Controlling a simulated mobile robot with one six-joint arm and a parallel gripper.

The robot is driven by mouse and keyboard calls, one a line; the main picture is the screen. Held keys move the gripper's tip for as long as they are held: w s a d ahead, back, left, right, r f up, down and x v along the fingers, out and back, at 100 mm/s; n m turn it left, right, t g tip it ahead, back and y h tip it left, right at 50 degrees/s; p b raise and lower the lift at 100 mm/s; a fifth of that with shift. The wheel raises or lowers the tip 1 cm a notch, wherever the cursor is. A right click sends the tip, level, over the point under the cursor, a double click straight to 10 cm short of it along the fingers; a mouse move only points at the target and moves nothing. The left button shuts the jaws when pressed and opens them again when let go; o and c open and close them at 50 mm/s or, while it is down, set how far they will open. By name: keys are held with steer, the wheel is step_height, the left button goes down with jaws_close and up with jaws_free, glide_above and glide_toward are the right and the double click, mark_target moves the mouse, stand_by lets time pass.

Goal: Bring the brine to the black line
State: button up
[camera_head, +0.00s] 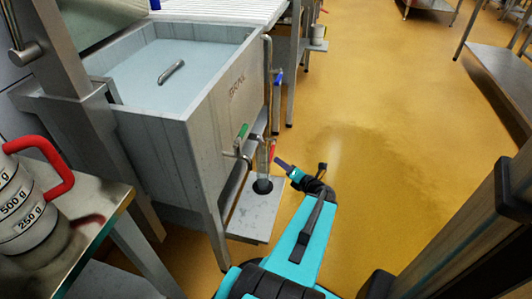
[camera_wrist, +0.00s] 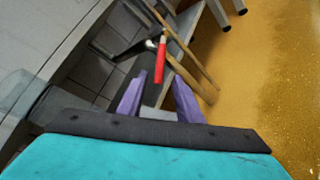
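The brine (camera_head: 150,75) is a pale blue liquid in a grey metal tank (camera_head: 165,155) with lettering on its side, in the head view. A metal bar or pipe (camera_head: 171,72) shows at its surface. I cannot make out a black line. A green-handled valve (camera_head: 243,131), a red handle (camera_head: 272,150) and a blue handle (camera_head: 278,78) sit on pipework at the tank's right end. My gripper (camera_head: 279,162) is close to the red handle. In the wrist view my gripper (camera_wrist: 159,76) has its purple fingers apart, with the red handle (camera_wrist: 162,52) just beyond the tips, apparently not held.
A plate with a dark round drain (camera_head: 262,186) lies below the pipework. Yellow floor (camera_head: 400,130) is clear to the right; a metal bench (camera_head: 505,80) stands beyond.

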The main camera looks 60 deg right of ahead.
steer(key=shift+w+d+f+b, duration=0.1)
steer(key=shift+w+f+b, duration=0.05)
steer(key=shift+b, duration=0.25)
steer(key=b+x, duration=0.7)
steer(key=x, duration=0.6)
steer(key=shift+w, duration=0.2)
jaws_close()
